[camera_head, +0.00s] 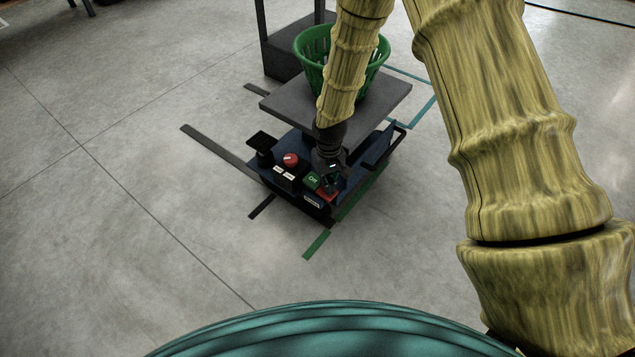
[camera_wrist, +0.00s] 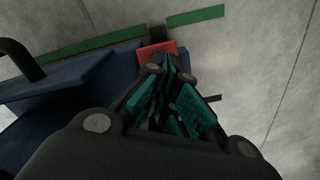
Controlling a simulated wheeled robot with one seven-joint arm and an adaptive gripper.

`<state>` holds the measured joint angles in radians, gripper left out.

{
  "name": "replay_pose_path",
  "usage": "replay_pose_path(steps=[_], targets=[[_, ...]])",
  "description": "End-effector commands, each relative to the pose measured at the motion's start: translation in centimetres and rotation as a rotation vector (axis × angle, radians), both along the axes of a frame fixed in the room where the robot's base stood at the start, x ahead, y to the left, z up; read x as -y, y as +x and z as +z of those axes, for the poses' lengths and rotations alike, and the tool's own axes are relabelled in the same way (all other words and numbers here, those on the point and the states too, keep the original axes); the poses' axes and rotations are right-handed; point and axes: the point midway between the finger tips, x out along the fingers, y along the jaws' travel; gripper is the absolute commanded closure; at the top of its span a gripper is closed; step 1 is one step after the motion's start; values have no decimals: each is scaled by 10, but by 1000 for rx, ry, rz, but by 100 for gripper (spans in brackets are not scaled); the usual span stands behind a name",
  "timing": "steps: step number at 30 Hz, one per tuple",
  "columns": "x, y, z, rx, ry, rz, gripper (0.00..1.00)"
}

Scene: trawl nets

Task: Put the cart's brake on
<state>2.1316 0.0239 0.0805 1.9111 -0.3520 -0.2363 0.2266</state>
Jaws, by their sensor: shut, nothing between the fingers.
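The cart (camera_head: 290,200) is low and dark blue and stands on the floor in the middle of the head view. Its near end carries a green plate marked "Off" (camera_head: 312,181) and a red plate (camera_head: 327,195) beside it, partly covered by my gripper. My gripper (camera_head: 332,183) points down over this end, fingers shut and empty. In the wrist view, the fingertips (camera_wrist: 167,66) are right by the red plate (camera_wrist: 158,49). I cannot tell whether they touch it. The green plate is not clear in the wrist view.
A red round knob (camera_head: 290,159) and a black pad (camera_head: 261,140) sit left of the plates. A grey platform (camera_head: 390,107) behind bears a green basket (camera_head: 309,62). Floor tape strips (camera_head: 316,244) lie around the cart. The floor to the left is clear.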

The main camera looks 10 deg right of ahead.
Motion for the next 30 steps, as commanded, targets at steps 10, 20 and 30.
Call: replay_pose_path(steps=[10, 20, 30], targets=[[0, 0, 23, 0, 0, 0, 100], [0, 0, 42, 0, 0, 0, 100], [0, 0, 61, 0, 0, 0, 100]])
